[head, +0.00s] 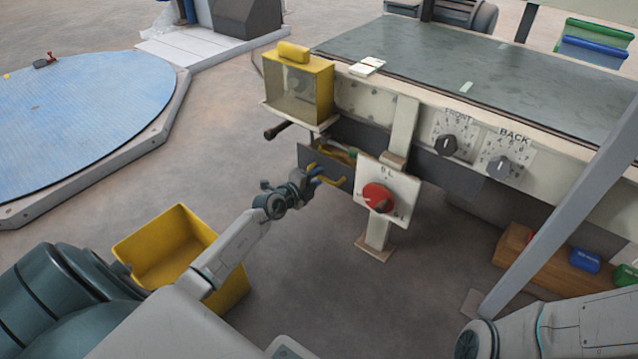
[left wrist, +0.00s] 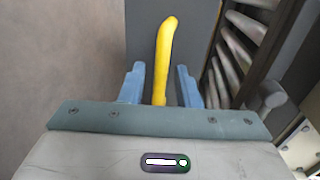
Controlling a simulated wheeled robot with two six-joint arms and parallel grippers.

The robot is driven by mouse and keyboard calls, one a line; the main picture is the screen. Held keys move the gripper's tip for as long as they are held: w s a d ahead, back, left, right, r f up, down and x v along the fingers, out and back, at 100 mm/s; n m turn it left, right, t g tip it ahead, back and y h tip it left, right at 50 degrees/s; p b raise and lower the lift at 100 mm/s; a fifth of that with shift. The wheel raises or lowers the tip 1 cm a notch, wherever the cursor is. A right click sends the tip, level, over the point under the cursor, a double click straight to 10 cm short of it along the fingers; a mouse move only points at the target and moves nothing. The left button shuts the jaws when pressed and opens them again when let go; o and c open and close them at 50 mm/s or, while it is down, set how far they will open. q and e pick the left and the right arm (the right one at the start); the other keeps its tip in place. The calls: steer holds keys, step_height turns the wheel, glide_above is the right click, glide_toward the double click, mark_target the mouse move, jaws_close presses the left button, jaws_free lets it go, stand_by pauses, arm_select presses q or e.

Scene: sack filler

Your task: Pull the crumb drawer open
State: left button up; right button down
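The crumb drawer (head: 309,158) has a dark grey front and sits low under the machine's left end, below the yellow box. Yellowish material shows just behind its top edge; I cannot tell how far out it stands. A yellow handle (head: 331,181) projects from the front. My left gripper (head: 316,176) is at the handle. In the left wrist view the yellow handle (left wrist: 165,55) runs up between the two blue fingers of the left gripper (left wrist: 160,84), with a gap on each side. The drawer's grey front (left wrist: 195,20) is behind it. My right gripper is out of view.
A panel with a red knob (head: 377,197) stands on a post just right of the drawer. A yellow bin (head: 165,238) is on the floor left of my left arm. The floor before the post is clear.

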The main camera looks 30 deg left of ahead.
arm_select(q)
steer(key=shift+b+x, duration=0.3)
steer(key=shift+x, duration=0.5)
jaws_close()
